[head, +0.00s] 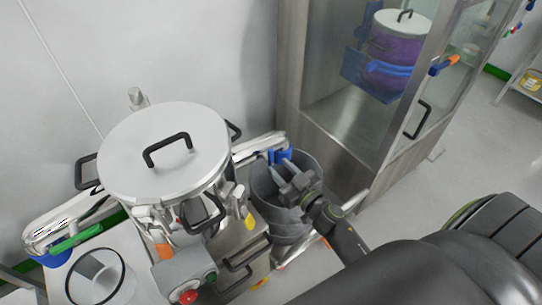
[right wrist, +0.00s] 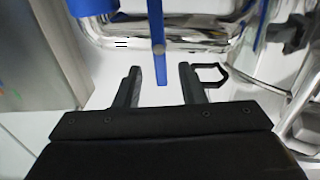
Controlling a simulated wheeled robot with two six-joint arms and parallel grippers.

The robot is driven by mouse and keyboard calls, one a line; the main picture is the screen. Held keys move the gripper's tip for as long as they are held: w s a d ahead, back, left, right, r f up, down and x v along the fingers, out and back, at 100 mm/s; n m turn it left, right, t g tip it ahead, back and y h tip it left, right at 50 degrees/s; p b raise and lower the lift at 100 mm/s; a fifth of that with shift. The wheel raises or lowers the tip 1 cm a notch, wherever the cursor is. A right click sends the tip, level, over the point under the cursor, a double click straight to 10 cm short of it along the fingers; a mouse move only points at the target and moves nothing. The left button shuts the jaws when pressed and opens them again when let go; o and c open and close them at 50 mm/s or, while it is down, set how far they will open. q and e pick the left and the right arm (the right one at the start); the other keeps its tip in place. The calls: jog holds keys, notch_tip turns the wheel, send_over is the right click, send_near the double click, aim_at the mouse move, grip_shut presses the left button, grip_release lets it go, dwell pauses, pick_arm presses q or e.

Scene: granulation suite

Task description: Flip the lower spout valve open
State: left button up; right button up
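In the head view, a blue valve piece (head: 279,155) sits at the right end of the machine's shiny spout (head: 250,150), above a grey bin. My right gripper (head: 277,172) is close to it, fingers pointing toward it. In the right wrist view, a blue lever (right wrist: 161,68) hangs from a round metal pivot in front of a shiny pipe (right wrist: 120,35). The open fingers of my right gripper (right wrist: 159,82) stand on either side of the lever's lower end, with gaps on both sides. My left gripper is in neither view.
The lidded steel vessel (head: 165,150) stands left of my right gripper, with a control box (head: 185,275) below it. A grey bin (head: 265,195) lies under the spout. A glass cabinet (head: 345,110) stands close on the right. Open floor (head: 440,175) lies farther right.

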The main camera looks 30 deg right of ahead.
aim_at(272, 160)
jog(key=shift+w+a, duration=0.2)
jog(key=shift+w, duration=1.15)
jog(key=shift+w+a, duration=0.15)
jog(key=shift+w, duration=1.2)
jog(key=shift+c, duration=0.5)
grip_shut()
